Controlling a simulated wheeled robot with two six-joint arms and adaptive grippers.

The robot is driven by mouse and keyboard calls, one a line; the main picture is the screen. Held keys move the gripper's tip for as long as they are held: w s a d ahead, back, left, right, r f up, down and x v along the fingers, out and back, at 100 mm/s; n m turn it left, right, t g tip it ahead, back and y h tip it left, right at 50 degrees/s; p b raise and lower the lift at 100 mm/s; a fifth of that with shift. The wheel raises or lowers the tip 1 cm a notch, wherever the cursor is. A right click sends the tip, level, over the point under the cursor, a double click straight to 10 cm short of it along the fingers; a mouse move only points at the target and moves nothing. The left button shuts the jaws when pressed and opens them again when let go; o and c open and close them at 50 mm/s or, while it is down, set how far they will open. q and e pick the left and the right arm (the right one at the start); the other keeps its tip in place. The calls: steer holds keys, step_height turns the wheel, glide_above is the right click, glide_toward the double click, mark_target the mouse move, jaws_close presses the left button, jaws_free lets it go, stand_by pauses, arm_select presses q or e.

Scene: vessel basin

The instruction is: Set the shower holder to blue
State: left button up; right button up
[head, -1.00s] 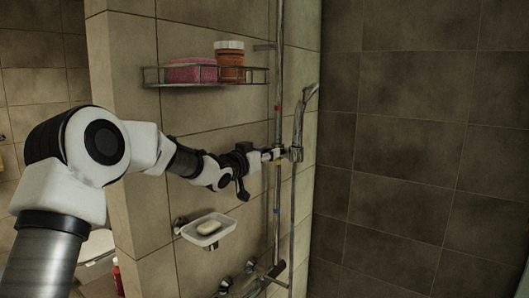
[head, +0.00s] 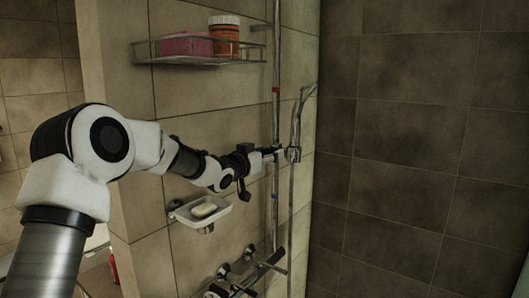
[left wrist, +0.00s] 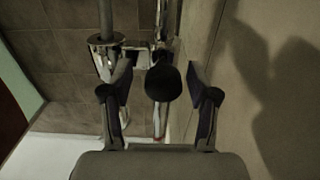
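The shower holder (head: 294,155) is a chrome clamp on the vertical rail (head: 276,50), with the hand shower (head: 304,98) upright in it. The rail has a red mark (head: 276,90) above the holder and a blue mark (head: 275,197) below it. My left gripper (head: 276,154) is at the holder, between the two marks. In the left wrist view its fingers (left wrist: 160,82) stand apart on both sides of a dark round knob (left wrist: 162,82), with small gaps showing. Chrome parts of the holder (left wrist: 105,42) lie just beyond the fingertips. My right gripper is out of view.
A wire shelf (head: 180,60) with a pink item (head: 186,44) and an orange jar (head: 225,38) is above my left arm. A soap dish (head: 190,216) is below it. A mixer tap (head: 258,270) is under the rail. Dark tiled wall is at right.

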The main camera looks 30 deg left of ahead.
arm_select(q)
steer(key=shift+s+a, duration=0.15)
steer(key=shift+s, duration=0.15)
steer(key=s, duration=0.7)
steer(key=shift+s+a+r, duration=0.15)
steer(key=shift+s+a, duration=0.05)
steer(key=shift+a, duration=0.2)
steer(key=shift+w, duration=0.25)
steer(key=shift+c, duration=0.2)
steer(key=d+f+n+y+b, duration=0.1)
steer(key=d+n+y+b, duration=0.25)
steer(key=n+y, duration=0.65)
steer(key=d+f+n+y+b, duration=0.15)
steer(key=n+y+b, duration=0.25)
steer(key=n, duration=1.1)
steer(key=shift+n+g+y, duration=0.4)
steer(key=shift+n+g, duration=0.2)
steer(key=p+x, duration=0.3)
steer(key=x, duration=0.5)
steer(key=shift+s+r+p, duration=0.1)
steer(key=shift+r+p, duration=0.05)
steer(key=shift+p, duration=0.2)
steer(key=shift+w+d, duration=0.1)
steer(key=shift+w, duration=0.15)
jaws_close()
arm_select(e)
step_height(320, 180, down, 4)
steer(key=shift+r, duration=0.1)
